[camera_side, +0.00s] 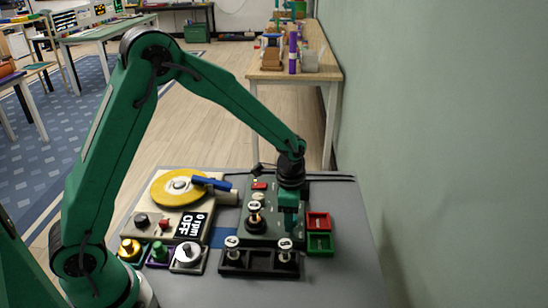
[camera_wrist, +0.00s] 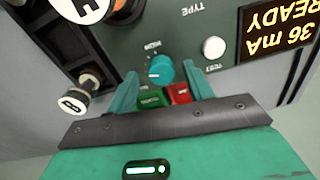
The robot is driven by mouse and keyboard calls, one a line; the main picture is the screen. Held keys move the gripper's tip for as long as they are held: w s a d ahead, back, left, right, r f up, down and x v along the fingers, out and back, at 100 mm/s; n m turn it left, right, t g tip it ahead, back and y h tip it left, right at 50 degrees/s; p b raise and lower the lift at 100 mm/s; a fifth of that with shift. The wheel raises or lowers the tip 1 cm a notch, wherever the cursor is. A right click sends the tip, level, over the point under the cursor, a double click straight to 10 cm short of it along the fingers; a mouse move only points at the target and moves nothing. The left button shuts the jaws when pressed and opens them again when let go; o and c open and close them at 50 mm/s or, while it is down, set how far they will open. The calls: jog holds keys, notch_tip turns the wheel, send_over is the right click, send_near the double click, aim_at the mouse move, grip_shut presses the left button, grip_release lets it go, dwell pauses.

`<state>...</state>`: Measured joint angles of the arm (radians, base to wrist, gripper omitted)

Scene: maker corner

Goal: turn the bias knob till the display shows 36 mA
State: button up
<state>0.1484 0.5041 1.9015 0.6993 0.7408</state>
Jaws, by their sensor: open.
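In the wrist view a round teal knob (camera_wrist: 160,70) with a white pointer mark sits on a dark green panel (camera_wrist: 200,22); I take it as the bias knob. The panel's display (camera_wrist: 279,34), upside down in this view, reads 36 mA and READY in amber. My gripper (camera_wrist: 158,76) is open, its two teal fingers apart on either side of the knob; I cannot tell whether they touch it. In the side view my gripper (camera_side: 289,222) points down at the right part of the dark green unit (camera_side: 247,221). The knob and display cannot be made out there.
A white TEST button (camera_wrist: 213,47) is beside the knob. Red (camera_side: 318,220) and green (camera_side: 320,243) trays stand right of the unit. A black rack (camera_side: 260,262) with white-topped parts is in front. A yellow-disc machine (camera_side: 166,188) reading OFF stands left. The table's right side is clear.

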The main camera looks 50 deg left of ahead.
notch_tip(320, 180, up, 8)
jog(key=shift+s+f, duration=0.1)
jog(key=shift+f, duration=0.15)
jog(key=shift+r, duration=0.1)
dwell(0.4)
jog(key=s+a+r+n+t, duration=0.2)
jog(key=s+a+r+n, duration=0.2)
jog(key=s+r, duration=0.55)
jog(key=s+a+r+n+t, duration=0.1)
jog(key=s+r+n, duration=0.1)
jog(key=s, duration=0.4)
jog(key=s+a+r+n+t, duration=0.1)
jog(key=s+n+t, duration=0.1)
jog(key=s+n, duration=0.2)
jog(key=shift+s+a+r, duration=0.3)
jog(key=shift+s+r, duration=0.05)
jog(key=shift+s, duration=0.7)
